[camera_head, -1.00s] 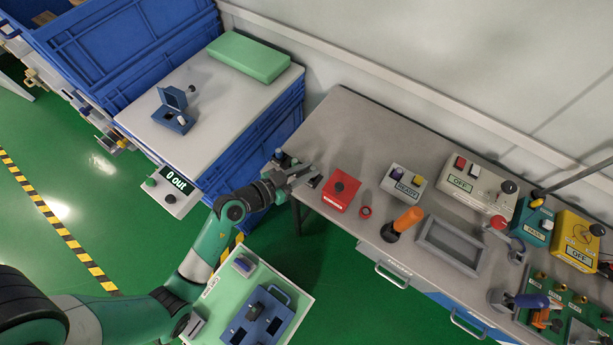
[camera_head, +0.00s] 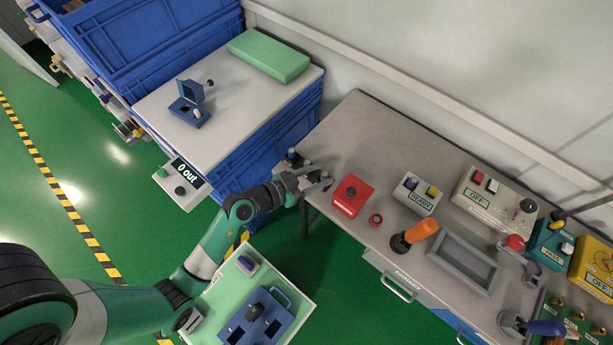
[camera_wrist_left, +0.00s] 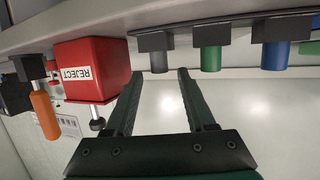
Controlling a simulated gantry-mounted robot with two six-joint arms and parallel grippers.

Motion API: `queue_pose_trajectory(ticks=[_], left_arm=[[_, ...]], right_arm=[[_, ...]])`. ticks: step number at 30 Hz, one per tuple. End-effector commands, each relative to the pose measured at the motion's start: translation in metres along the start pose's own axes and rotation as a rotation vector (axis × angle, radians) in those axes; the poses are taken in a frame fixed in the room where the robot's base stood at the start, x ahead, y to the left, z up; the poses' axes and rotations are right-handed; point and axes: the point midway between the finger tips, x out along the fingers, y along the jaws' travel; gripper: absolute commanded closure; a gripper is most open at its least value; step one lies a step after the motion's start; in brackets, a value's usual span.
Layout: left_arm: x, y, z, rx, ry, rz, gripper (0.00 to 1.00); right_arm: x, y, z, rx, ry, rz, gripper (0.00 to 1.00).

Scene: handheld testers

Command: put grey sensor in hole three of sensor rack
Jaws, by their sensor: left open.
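My left gripper (camera_head: 324,183) is open at the left end of the grey bench, left of the red box. In the left wrist view its two dark fingers (camera_wrist_left: 160,75) point at a short grey cylinder, seemingly the grey sensor (camera_wrist_left: 158,61), in a dark holder. The cylinder is beyond or just between the fingertips; contact cannot be told. A green cylinder (camera_wrist_left: 207,59) and a blue cylinder (camera_wrist_left: 275,54) stand beside it in similar dark holders. In the head view my gripper mostly hides this row. A blue block with dark square openings (camera_head: 275,327), possibly the sensor rack, sits on a tray below. My right gripper is not in view.
The red REJECT box (camera_head: 350,196) stands close to my left gripper; it also shows in the left wrist view (camera_wrist_left: 92,70). An orange-handled tool (camera_head: 415,234) and a grey tray (camera_head: 434,257) lie further right. An open blue case (camera_head: 183,106) sits on the white-topped stack.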

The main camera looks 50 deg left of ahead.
Motion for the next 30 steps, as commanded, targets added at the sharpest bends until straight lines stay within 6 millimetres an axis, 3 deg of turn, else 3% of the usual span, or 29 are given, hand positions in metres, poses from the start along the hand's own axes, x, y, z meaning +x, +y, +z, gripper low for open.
queue_pose_trajectory(ticks=[15,20,30], left_arm=[[-0.109,-0.002,-0.001,-0.005,-0.004,-0.006,0.45],[-0.120,0.000,0.000,-0.002,0.000,-0.001,0.45],[-0.120,0.000,0.000,0.000,0.000,0.001,0.45]], right_arm=[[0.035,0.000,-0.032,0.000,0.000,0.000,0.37],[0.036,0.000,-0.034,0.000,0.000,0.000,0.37],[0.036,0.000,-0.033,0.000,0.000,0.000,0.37]])
